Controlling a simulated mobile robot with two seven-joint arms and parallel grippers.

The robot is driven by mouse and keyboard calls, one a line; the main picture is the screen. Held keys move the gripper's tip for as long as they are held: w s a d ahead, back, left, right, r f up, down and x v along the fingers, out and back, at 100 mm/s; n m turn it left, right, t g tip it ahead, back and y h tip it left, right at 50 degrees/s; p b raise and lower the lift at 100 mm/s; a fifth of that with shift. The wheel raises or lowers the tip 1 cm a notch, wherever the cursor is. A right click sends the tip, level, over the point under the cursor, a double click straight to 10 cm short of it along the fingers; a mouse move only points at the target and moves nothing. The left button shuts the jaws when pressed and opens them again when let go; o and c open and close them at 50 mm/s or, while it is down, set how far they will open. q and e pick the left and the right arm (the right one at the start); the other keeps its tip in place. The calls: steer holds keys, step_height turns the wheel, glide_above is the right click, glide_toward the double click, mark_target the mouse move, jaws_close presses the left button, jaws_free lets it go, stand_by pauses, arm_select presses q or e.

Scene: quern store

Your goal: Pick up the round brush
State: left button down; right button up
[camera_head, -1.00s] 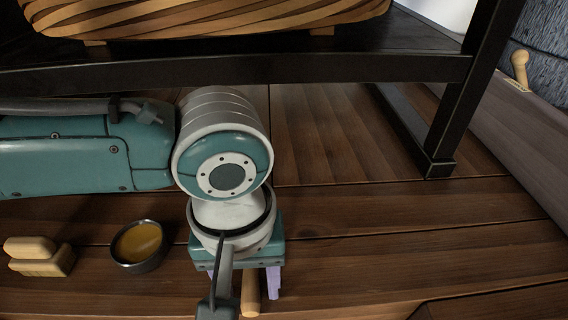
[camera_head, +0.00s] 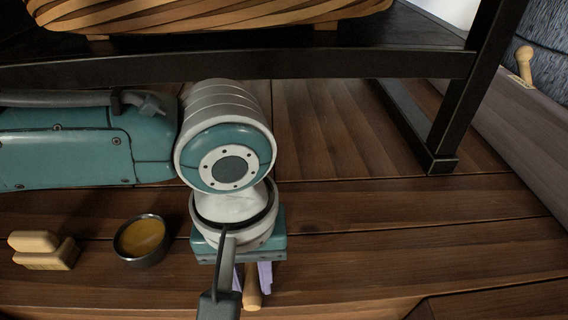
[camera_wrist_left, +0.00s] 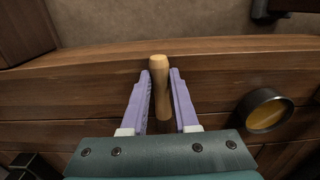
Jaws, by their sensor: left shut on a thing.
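A light wooden handle, which I take to be the round brush's (camera_head: 252,292), sticks out below my left gripper (camera_head: 252,278). In the left wrist view the handle of the round brush (camera_wrist_left: 159,75) stands between the two purple fingers of my left gripper (camera_wrist_left: 160,84). The fingers are shut on it. The brush's bristle end is hidden by the gripper, so I cannot tell whether it touches the table. My right gripper is not in view.
A dark bowl with yellow contents (camera_head: 142,240) and a small wooden block brush (camera_head: 44,250) lie left of my gripper on the plank table (camera_head: 400,255). A black frame (camera_head: 455,130) with a woven basket (camera_head: 200,15) stands behind. The table to the right is clear.

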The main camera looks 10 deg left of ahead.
mark_target(252, 282)
arm_select(q)
step_height(252, 282, up, 20)
steer(key=p, duration=1.2)
